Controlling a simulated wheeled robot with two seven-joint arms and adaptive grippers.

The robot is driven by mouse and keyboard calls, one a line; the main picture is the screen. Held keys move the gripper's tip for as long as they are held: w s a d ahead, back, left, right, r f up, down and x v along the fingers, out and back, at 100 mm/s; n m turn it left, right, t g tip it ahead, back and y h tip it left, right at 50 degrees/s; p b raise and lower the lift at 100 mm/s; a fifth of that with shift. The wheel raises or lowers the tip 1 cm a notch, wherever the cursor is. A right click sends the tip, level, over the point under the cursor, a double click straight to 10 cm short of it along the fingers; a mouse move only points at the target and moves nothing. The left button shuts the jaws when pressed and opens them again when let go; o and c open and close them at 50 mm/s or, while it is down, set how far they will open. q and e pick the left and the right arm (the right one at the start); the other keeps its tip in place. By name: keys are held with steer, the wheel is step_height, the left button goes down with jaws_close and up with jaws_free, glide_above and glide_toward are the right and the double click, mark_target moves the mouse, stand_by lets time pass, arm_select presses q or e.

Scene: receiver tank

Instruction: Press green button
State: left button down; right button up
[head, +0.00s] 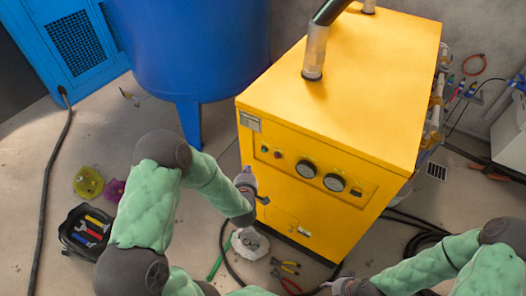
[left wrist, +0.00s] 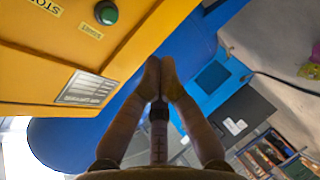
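The green button (left wrist: 106,12) is a round dark-green knob on the yellow machine's front, at the top of the left wrist view. In the head view it is a small dot (head: 264,149) at the panel's upper left, beside a red button (head: 277,154). My left gripper (head: 265,200) is in front of the machine's lower left, below the button. In the left wrist view its fingertips (left wrist: 160,65) are together with nothing seen between them, apart from the button. My right gripper (head: 335,285) is low at the bottom edge; its fingers are too small to judge.
The yellow machine (head: 340,80) has two gauges (head: 306,169) right of the buttons. A blue tank (head: 195,50) stands behind left. A black toolbox (head: 88,228), pliers (head: 285,267) and a white cloth-like lump (head: 250,243) lie on the floor. A dark hose runs there too.

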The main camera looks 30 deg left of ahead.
arm_select(q)
glide_toward(260, 150)
step_height(260, 150, down, 2)
steer(key=w+a, duration=0.2)
steer(key=a, duration=0.1)
steer(key=shift+w+d+f+b, duration=0.1)
steer(key=shift+w+b, duration=0.05)
steer(key=shift+w, duration=0.2)
steer(key=shift+w+d+f+b, duration=0.1)
steer(key=shift+w+b, duration=0.05)
steer(key=shift+w, duration=0.25)
steer(key=shift+w, duration=0.15)
stand_by(0.7)
steer(key=shift+w, duration=0.25)
steer(key=shift+w+b, duration=0.45)
stand_by(0.9)
steer(key=shift+s, duration=0.85)
